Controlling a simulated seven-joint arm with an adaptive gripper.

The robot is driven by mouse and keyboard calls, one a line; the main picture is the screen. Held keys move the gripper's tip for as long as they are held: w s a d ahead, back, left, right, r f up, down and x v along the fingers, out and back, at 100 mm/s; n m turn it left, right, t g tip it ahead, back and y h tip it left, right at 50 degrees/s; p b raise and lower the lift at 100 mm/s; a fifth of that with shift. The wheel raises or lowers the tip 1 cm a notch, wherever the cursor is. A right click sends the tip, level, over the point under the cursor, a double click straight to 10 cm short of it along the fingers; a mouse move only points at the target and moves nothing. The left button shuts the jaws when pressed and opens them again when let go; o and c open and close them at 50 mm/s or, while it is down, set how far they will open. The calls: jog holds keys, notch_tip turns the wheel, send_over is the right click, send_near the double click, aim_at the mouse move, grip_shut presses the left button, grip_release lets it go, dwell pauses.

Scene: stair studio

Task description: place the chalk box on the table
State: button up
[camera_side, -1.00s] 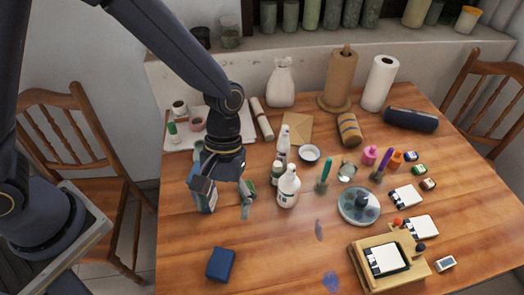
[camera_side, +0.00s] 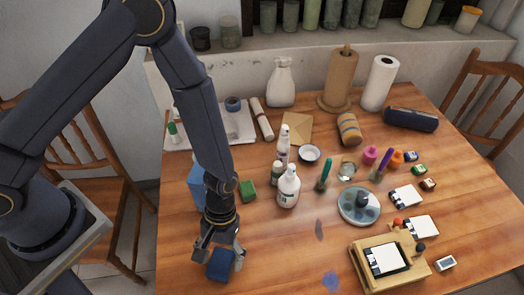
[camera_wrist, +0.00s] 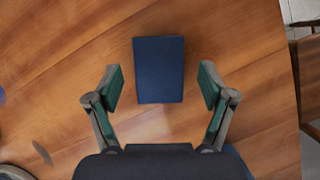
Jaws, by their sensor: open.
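A small dark blue box (camera_side: 221,266) lies on the table (camera_side: 290,260) near its front left edge. It may be the chalk box; no label can be read. My gripper (camera_side: 219,256) is open just above it, pointing down, with one finger on either side. In the wrist view the dark blue box (camera_wrist: 158,70) sits between and a little beyond the open fingers of my gripper (camera_wrist: 161,88), with a gap on both sides. A taller blue box (camera_side: 197,188) stands behind, partly hidden by my arm.
A green block (camera_side: 247,190) and white bottles (camera_side: 288,186) stand behind my gripper. A wooden stand (camera_side: 370,278) is at the front right. Bare table lies right of the dark blue box. A chair (camera_side: 110,205) is at the left.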

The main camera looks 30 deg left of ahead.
jog(key=shift+x, duration=0.85)
jog(key=shift+c, duration=0.4)
jog(key=shift+r, duration=0.1)
jog(key=c, duration=1.3)
